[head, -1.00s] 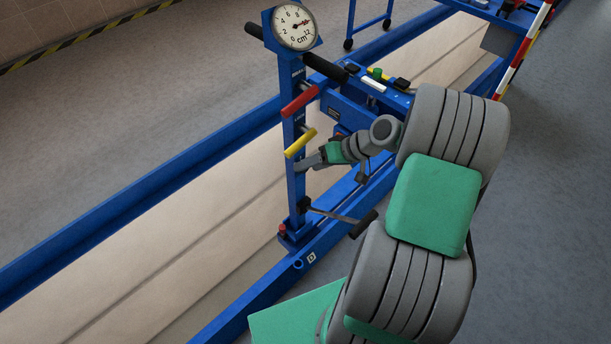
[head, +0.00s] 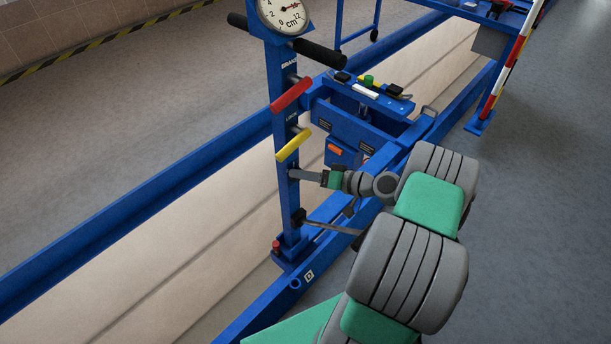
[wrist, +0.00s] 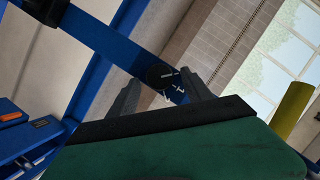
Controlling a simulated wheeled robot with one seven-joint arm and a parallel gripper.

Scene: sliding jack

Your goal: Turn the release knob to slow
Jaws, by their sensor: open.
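The release knob (wrist: 158,76) is a small round black knob on the blue column (wrist: 105,42), with a white mark on its right side. White lettering sits beside it, too small to read. In the wrist view my open gripper (wrist: 160,79) has one finger to each side of the knob; I cannot tell whether they touch it. In the head view my gripper (head: 295,174) reaches the column (head: 280,100) from the right, below the yellow handle (head: 294,145). The knob is not distinguishable there, probably hidden by the fingers.
The yellow handle (wrist: 291,112) shows at the right of the wrist view. A red handle (head: 291,94) and a dial gauge (head: 284,12) are higher on the column. Blue rails (head: 130,222) run alongside.

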